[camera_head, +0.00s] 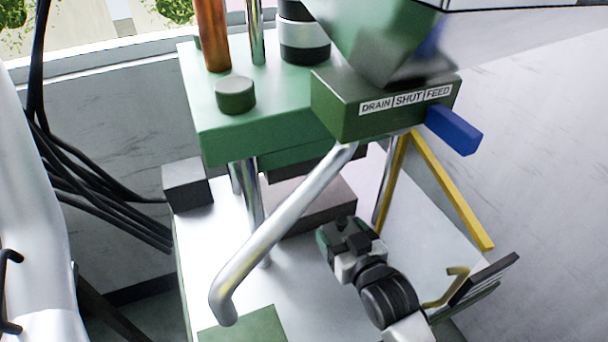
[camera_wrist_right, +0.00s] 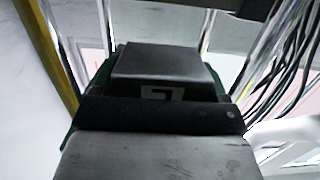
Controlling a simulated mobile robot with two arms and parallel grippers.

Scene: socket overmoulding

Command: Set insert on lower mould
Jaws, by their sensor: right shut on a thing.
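The lower mould (camera_head: 325,208) looks like a grey-brown block on the white machine table, under the green press head. My right gripper (camera_head: 342,232) is just in front of it, at its near right side in the picture. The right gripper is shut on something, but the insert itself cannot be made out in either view. In the right wrist view the dark gripper body (camera_wrist_right: 160,65) fills the middle and hides what lies beyond. Green edges show at both sides of it. My left gripper is not in view.
A bent silver lever (camera_head: 275,240) crosses in front of the mould. A yellow bar (camera_head: 452,190) slants down at the right, below a blue handle (camera_head: 454,130). A grey block (camera_head: 187,186) sits at the table's left corner. Black cables (camera_head: 100,195) hang at the left.

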